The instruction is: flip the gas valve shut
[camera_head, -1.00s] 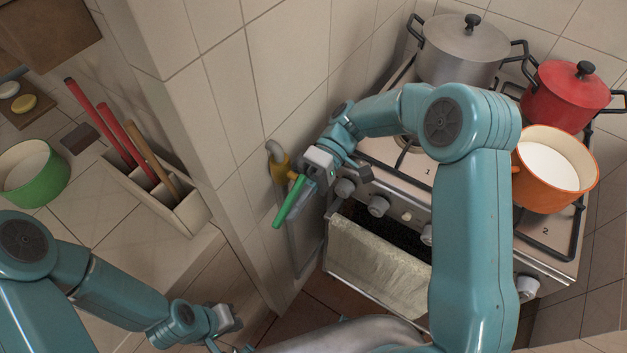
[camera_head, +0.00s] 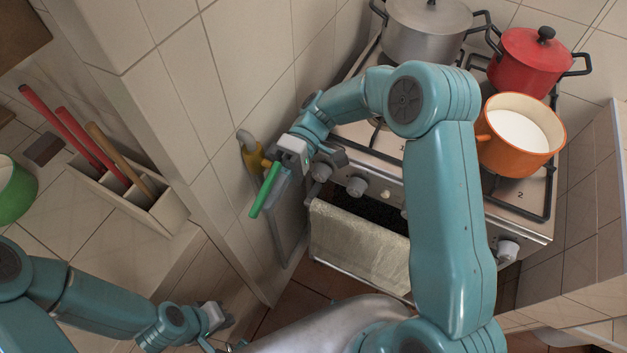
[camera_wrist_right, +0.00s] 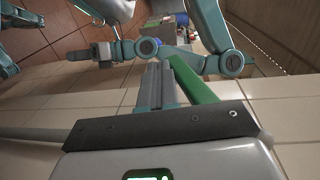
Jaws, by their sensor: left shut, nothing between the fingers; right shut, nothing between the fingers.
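The gas valve (camera_head: 251,157) is a yellow fitting on a grey pipe on the tiled wall, left of the stove. Its long green handle (camera_head: 265,192) slants down and to the left in the head view. My right gripper (camera_head: 283,166) is at the handle's upper end, by the valve. In the right wrist view its fingers (camera_wrist_right: 158,84) are shut with nothing between them, and the green handle (camera_wrist_right: 193,80) runs just right of them. I cannot tell whether they touch. My left gripper (camera_head: 220,320) is shut and empty, low in the head view, away from the valve.
The stove (camera_head: 378,150) stands right of the valve, with a grey pot (camera_head: 425,30), a red pot (camera_head: 530,62) and an orange pot (camera_head: 520,160) of white liquid. A towel (camera_head: 358,240) hangs on its front. A holder (camera_head: 165,205) with red and brown handles stands left.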

